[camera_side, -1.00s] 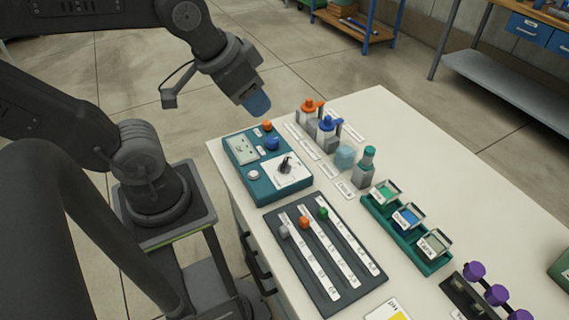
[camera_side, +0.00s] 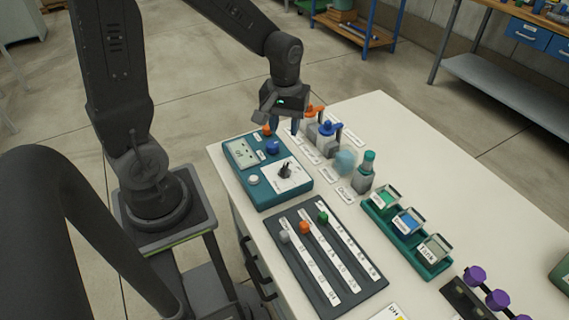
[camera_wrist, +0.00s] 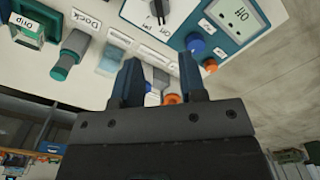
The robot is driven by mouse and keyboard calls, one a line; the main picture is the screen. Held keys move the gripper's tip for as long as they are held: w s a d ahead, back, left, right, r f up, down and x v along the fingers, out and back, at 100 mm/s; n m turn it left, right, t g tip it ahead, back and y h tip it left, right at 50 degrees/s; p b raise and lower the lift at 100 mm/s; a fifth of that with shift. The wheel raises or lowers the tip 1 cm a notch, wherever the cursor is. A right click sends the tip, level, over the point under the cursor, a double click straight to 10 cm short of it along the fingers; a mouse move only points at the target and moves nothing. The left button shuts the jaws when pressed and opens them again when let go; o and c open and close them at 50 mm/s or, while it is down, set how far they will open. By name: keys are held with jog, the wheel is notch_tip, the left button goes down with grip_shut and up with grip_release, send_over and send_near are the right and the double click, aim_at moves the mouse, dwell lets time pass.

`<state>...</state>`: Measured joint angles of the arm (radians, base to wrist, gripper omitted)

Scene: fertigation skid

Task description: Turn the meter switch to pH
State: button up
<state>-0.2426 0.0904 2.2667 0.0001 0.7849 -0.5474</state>
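The meter is a teal box (camera_side: 262,196) with a small display (camera_side: 241,153), at the left end of the white table. Its switch, a dark knob (camera_side: 286,171), stands on a white dial plate; I cannot read which label it points to.
A blue knob (camera_side: 273,147) and a white button (camera_side: 253,180) are also on the meter. Orange-topped and blue-topped valves (camera_side: 327,130) stand close behind my gripper. A dark slider panel (camera_side: 325,255) lies in front, and a green rack (camera_side: 405,235) to the right.

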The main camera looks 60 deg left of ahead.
aim_at(285, 167)
notch_tip(285, 167, down, 13)
dwell(0.4)
jog(key=shift+c, duration=0.2)
grip_shut()
